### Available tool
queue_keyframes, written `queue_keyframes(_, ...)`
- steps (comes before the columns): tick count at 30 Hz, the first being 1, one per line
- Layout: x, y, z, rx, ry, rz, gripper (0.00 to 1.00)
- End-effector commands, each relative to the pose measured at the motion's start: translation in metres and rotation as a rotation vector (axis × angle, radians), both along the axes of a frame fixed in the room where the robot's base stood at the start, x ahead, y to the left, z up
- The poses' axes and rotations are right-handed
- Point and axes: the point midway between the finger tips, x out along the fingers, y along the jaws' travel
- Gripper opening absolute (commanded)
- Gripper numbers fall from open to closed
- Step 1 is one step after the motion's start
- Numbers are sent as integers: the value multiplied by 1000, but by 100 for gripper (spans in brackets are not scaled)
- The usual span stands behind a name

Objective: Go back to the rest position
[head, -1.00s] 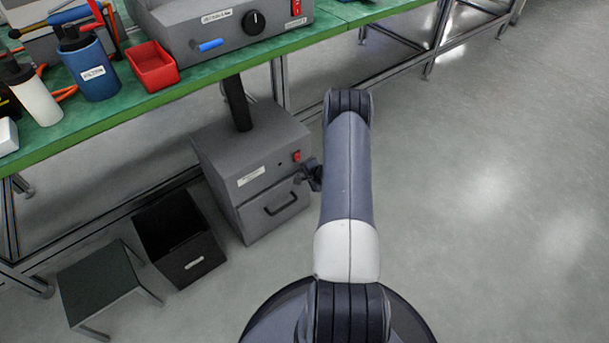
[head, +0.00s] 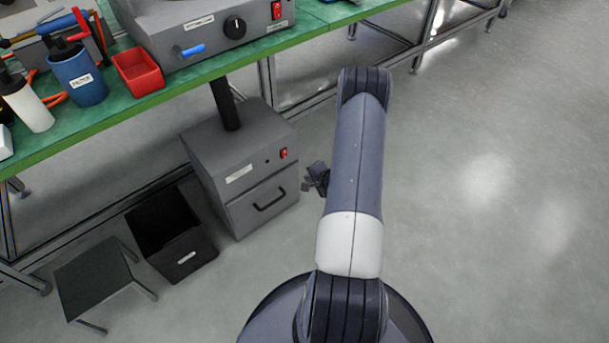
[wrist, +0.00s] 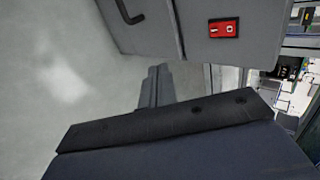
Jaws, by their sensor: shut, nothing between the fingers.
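My gripper (head: 312,181) shows small and dark in the head view, partly hidden behind my arm. It is to the right of the grey floor cabinet (head: 222,165) and looks apart from it. In the wrist view my shut, empty fingers (wrist: 156,86) point away over the bare floor. The cabinet's front, with a red switch (wrist: 224,28) and a black handle (wrist: 128,10), lies beyond them at the top.
A green bench (head: 120,112) carries a grey machine (head: 215,35), a red bin (head: 138,72) and a blue cup (head: 78,78). A black bin (head: 172,238) and a low dark stool (head: 95,280) stand left of the cabinet. The floor at right is clear.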

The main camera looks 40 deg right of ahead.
Motion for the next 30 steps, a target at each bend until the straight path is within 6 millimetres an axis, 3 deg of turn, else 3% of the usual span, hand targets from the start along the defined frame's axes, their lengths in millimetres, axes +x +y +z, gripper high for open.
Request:
queue_keyframes(16,-1,0,-1,1,0,1,0)
queue_keyframes(30,59,6,-60,0,0,3,0)
